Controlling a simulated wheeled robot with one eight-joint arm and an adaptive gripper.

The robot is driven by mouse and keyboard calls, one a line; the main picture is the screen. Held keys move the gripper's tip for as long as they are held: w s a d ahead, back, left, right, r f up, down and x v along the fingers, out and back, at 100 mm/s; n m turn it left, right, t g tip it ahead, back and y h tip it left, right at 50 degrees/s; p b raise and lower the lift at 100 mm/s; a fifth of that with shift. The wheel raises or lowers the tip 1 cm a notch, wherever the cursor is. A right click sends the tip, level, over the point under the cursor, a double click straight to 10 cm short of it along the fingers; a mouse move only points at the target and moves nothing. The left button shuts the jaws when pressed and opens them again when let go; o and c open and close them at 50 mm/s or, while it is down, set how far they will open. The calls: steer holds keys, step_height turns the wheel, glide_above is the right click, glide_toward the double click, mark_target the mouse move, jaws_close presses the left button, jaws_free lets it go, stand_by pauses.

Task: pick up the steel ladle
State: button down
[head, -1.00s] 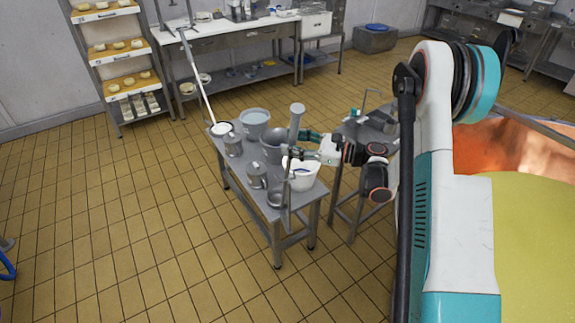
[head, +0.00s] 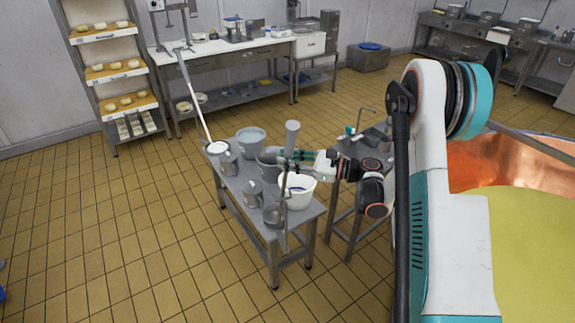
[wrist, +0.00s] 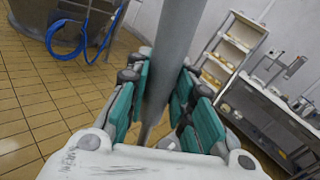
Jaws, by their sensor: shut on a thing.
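My gripper (head: 284,154) is at this shaft, reaching in from the right. In the wrist view the same shaft (wrist: 176,35) runs between the green finger pads, slightly tilted, and my gripper (wrist: 160,95) is shut on it.
A second small table (head: 352,150) stands to the right.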

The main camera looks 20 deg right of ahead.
step_height(320, 180, up, 26)
steer(key=p, duration=0.7)
